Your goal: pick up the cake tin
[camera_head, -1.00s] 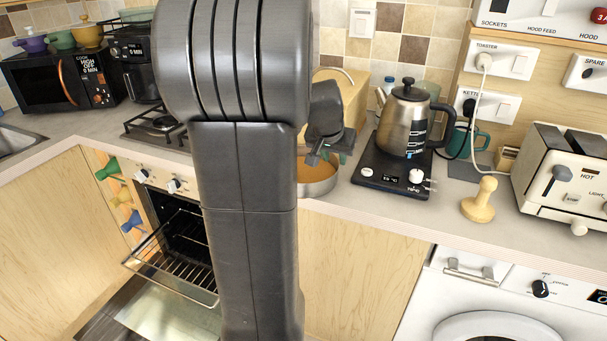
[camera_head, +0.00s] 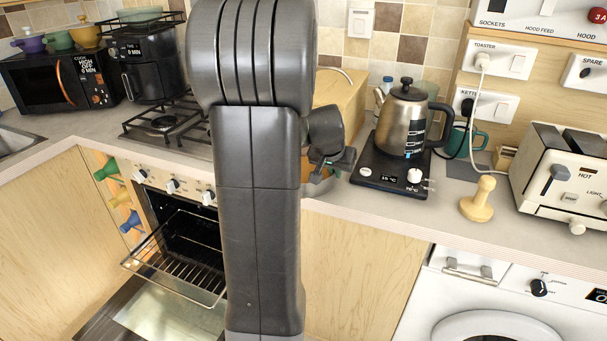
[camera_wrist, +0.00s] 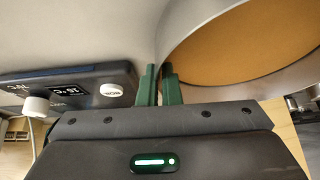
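The cake tin (camera_wrist: 185,35) is a round metal pan with a flat orange-brown filling; it fills the upper right of the wrist view. In the head view, only a small part of the tin (camera_head: 320,186) shows on the counter, the rest hidden behind my arm. My gripper (camera_head: 338,164) is at the tin's right side, beside the kettle base. In the wrist view, the two green fingers of my gripper (camera_wrist: 160,78) are close together, with the tin's wall in the narrow gap between them.
A kettle (camera_head: 403,120) stands on its black base (camera_head: 372,172) just right of the gripper. A wooden box (camera_head: 340,95) is behind the tin. A stove (camera_head: 165,128) lies left, above an open oven (camera_head: 180,255). A wooden masher (camera_head: 478,198) and toaster (camera_head: 560,180) stand right.

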